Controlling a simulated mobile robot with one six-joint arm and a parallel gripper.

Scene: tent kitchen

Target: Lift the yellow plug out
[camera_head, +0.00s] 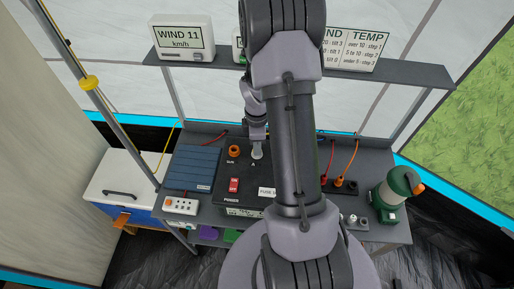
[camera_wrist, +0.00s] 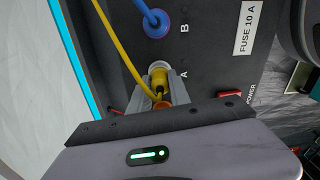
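The yellow plug (camera_wrist: 158,79) sits at the pale round socket marked A in the wrist view, with its yellow cable running up and to the left. My gripper (camera_wrist: 160,84) has one grey finger on each side of the plug. The fingers look close against it, with no clear gap. How deep the plug sits in the socket is hard to see. In the head view my gripper (camera_head: 257,150) is over the dark panel, and my arm hides much of it. The yellow plug cannot be made out there.
A blue plug (camera_wrist: 156,22) with a blue cable stands at B, close by. An orange connector (camera_head: 234,151) and a red switch (camera_head: 234,185) are on the panel. A shelf (camera_head: 420,72) with displays runs behind.

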